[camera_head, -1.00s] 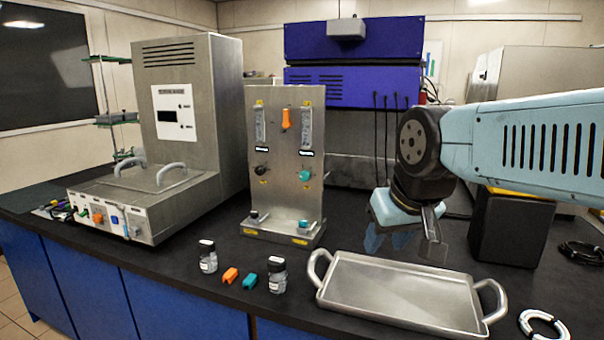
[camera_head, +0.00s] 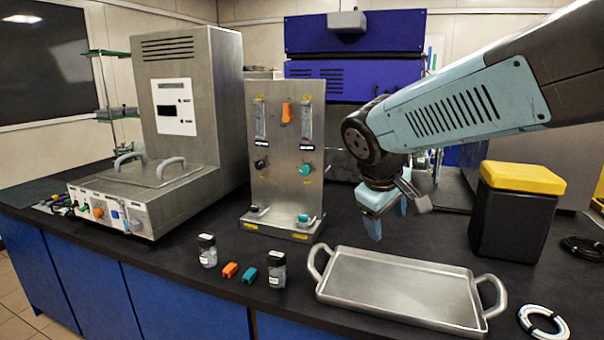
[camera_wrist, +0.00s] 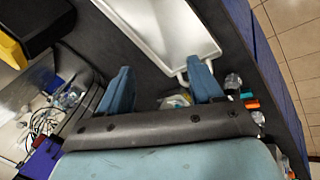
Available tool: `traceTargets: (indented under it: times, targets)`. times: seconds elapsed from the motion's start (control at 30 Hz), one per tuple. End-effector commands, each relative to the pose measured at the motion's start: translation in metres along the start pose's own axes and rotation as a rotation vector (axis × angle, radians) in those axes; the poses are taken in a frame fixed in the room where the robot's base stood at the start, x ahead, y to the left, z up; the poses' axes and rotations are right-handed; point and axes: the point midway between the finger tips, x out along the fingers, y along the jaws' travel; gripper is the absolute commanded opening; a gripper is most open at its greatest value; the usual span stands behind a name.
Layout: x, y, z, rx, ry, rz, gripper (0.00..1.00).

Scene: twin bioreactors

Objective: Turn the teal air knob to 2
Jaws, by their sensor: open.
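The teal air knob (camera_head: 305,170) is on the lower right of the upright metal panel (camera_head: 286,205) in the head view. A dark knob (camera_head: 261,165) sits to its left, and an orange knob (camera_head: 286,113) is higher up. The scale markings around the teal knob are too small to read. My gripper (camera_head: 388,222) is to the right of the panel, fingers pointing down, above the bench behind the tray and apart from the knob. In the wrist view its two blue fingers (camera_wrist: 162,92) are spread with nothing between them.
A metal tray (camera_head: 400,290) lies in front of my gripper. Two small bottles (camera_head: 207,250) and orange and teal pieces (camera_head: 249,275) lie before the panel. A black box with a yellow lid (camera_head: 519,215) stands at right. A large metal unit (camera_head: 190,110) stands left.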

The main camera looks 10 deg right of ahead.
Motion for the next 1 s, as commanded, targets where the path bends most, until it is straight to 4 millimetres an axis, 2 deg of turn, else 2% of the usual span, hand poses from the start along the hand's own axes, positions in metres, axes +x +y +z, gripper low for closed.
traceTargets:
  times: [0.27, 0.53, 0.77, 1.0]
  targets:
    - [0.031, 0.036, -0.046, -0.341, -0.145, 0.215, 0.65]
    - [0.054, 0.06, -0.109, -0.674, -0.254, 0.439, 0.65]
    - [0.071, 0.063, -0.176, -0.962, -0.326, 0.644, 0.65]
    - [0.088, 0.041, -0.255, -1.263, -0.375, 0.874, 0.65]
